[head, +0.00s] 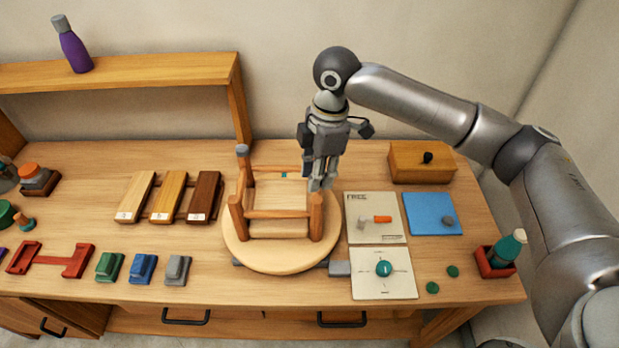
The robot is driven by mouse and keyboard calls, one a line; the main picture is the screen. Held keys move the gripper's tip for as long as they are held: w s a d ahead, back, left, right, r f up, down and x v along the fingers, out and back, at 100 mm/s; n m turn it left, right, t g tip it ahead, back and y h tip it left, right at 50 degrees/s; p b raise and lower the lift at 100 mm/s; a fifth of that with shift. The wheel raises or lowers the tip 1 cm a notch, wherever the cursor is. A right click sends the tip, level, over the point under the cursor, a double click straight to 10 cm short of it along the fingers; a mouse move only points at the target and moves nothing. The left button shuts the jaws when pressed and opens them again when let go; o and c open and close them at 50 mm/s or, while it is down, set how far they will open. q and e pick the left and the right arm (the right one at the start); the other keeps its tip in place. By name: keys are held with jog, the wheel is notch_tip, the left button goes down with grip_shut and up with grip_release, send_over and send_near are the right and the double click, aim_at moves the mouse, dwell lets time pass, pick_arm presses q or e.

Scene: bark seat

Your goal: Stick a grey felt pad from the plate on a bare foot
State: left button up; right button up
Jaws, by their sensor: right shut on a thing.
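A small wooden stool frame (278,214) lies upside down on a round wooden turntable (282,262), its legs pointing up. The back left leg carries a grey pad (242,149) on its foot. The front left foot (236,198) and front right foot (316,197) look bare. The back right foot is hidden behind my right gripper. The blue plate (418,213) holds one grey felt pad (448,221). My right gripper (320,184) points down over the stool's right side, shut on what seems a grey felt pad, hardly visible between the fingertips. My left gripper is out of view.
Right of the turntable lie a FREE card (386,232) with an orange-tipped lever and a dial card (370,287). Green discs (432,287), a red holder with a bottle (510,248) and a wooden box (405,162) stand further right. Wood samples (168,197) and coloured blocks (143,269) lie left.

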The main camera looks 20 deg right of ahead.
aim_at(318, 199)
jog(key=shift+w+d+f+b, duration=0.15)
jog(key=shift+d+f+b, duration=0.2)
jog(key=shift+b, duration=0.2)
jog(key=shift+f+b, duration=0.6)
jog(key=shift+b, duration=0.05)
notch_tip(318, 199, down, 2)
jog(key=b, duration=0.3)
jog(key=shift+a+f, duration=0.15)
jog(key=shift+f, duration=0.15)
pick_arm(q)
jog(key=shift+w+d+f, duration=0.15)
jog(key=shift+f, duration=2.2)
pick_arm(e)
jog(key=shift+f, duration=0.5)
pick_arm(q)
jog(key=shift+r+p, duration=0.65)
jog(key=shift+p, duration=0.15)
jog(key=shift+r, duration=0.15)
pick_arm(e)
jog(key=shift+f, duration=0.25)
